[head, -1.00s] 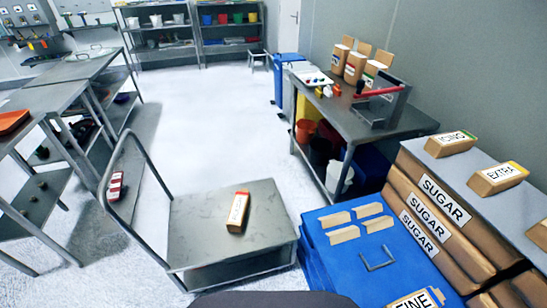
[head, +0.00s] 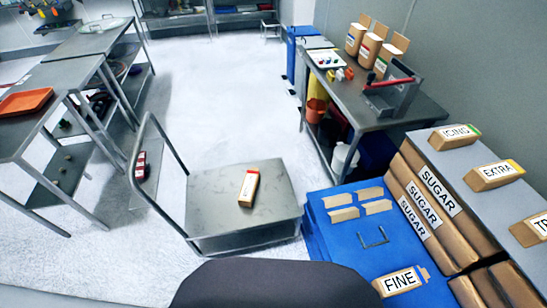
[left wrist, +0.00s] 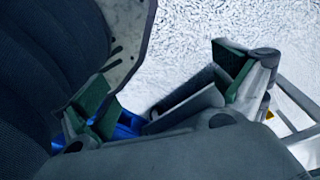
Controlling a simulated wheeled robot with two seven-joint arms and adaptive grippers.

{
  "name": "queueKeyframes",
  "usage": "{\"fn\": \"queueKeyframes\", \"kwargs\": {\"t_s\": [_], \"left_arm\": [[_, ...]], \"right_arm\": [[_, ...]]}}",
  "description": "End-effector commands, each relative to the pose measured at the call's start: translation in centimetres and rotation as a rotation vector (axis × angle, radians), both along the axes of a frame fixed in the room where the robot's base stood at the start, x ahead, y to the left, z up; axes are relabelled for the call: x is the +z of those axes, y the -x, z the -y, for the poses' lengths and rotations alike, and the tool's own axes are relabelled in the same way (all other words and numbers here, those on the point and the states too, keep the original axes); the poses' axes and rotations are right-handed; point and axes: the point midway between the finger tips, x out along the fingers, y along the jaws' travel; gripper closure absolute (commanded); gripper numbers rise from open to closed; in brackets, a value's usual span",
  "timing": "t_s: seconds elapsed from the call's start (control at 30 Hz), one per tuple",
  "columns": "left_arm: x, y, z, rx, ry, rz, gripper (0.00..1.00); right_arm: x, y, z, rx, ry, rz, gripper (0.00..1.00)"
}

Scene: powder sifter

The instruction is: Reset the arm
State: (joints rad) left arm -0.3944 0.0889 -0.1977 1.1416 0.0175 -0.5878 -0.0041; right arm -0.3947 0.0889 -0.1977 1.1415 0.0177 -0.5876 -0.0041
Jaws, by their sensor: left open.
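My left gripper (left wrist: 165,95) shows in the left wrist view with its green-padded fingers spread apart. It is open, and nothing is held between the fingers. Pale floor and a bit of blue lie beyond it, and a dark ribbed surface, apparently my own body, fills the left side of that view. Neither gripper shows in the head view, where a dark rounded part of mine covers the bottom middle. My right gripper is not in view.
A metal cart (head: 215,215) carries a box (head: 248,187). A blue container (head: 345,245) and stacked sugar bags (head: 428,192) stand at right. A work table (head: 420,110) is behind them, with steel tables (head: 50,80) at left. The middle floor is clear.

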Motion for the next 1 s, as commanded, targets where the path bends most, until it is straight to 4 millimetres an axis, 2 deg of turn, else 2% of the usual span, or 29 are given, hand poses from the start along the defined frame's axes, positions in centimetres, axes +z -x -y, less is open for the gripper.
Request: {"fn": "queueKeyframes", "kwargs": {"t_s": [1.0], "left_arm": [[2.9, 11.6, -3.8, -0.006, -0.032, -0.049, 0.03]], "right_arm": [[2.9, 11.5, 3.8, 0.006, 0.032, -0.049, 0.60]]}}
